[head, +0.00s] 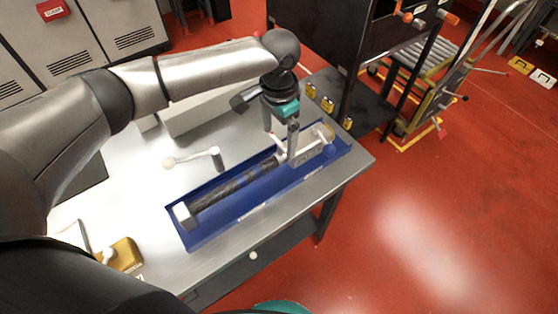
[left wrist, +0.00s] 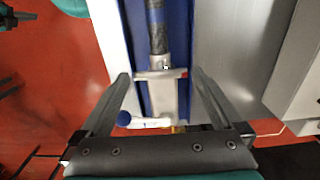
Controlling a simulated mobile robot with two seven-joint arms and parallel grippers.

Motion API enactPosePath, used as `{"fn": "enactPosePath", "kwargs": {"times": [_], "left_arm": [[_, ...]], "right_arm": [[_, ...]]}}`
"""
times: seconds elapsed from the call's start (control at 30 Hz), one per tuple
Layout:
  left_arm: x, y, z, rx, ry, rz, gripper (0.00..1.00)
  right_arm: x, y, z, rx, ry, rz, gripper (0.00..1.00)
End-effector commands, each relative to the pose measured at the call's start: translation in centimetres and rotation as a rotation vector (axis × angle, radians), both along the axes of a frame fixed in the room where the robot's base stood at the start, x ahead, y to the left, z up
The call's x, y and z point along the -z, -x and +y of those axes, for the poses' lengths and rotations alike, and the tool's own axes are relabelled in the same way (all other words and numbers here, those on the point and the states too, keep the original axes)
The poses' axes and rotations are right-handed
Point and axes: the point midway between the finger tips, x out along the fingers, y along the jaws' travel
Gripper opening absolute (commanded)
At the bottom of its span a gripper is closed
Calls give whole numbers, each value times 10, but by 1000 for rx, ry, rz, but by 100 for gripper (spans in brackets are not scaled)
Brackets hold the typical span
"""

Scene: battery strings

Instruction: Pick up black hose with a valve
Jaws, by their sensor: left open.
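The black hose (head: 235,184) lies lengthwise in a blue tray (head: 210,232) on the metal table. A pale block (head: 183,215) is on its near-left end and a light metal valve (head: 306,152) on its far-right end. In the left wrist view, the hose (left wrist: 155,28) runs up from the valve body (left wrist: 163,92), and a white lever with a blue tip (left wrist: 145,122) crosses below it. My left gripper (head: 287,155) is over the valve end. Its open fingers (left wrist: 160,75) stand on either side of the valve body; contact is unclear.
A lever-like part with a pale ball (head: 170,163) stands on the table behind the tray. A yellow-brown item (head: 123,254) sits at the near left. A dark rack (head: 340,60) stands beyond the table. Red floor is open to the right.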

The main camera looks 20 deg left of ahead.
Motion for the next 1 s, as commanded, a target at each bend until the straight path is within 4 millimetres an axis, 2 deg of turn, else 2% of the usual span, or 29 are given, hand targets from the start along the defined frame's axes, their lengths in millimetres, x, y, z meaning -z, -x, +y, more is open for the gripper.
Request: {"fn": "enactPosePath", "kwargs": {"times": [0.1, 0.3, 1.0], "left_arm": [[6, 0, 0, 0, -1, -1, 100], [6, 0, 0, 0, -1, -1, 99], [5, 0, 0, 0, 0, -1, 20]], "right_arm": [[1, 0, 0, 0, 0, 0, 0], [1, 0, 0, 1, 0, 0, 0], [1, 3, 0, 2, 1, 5, 0]]}}
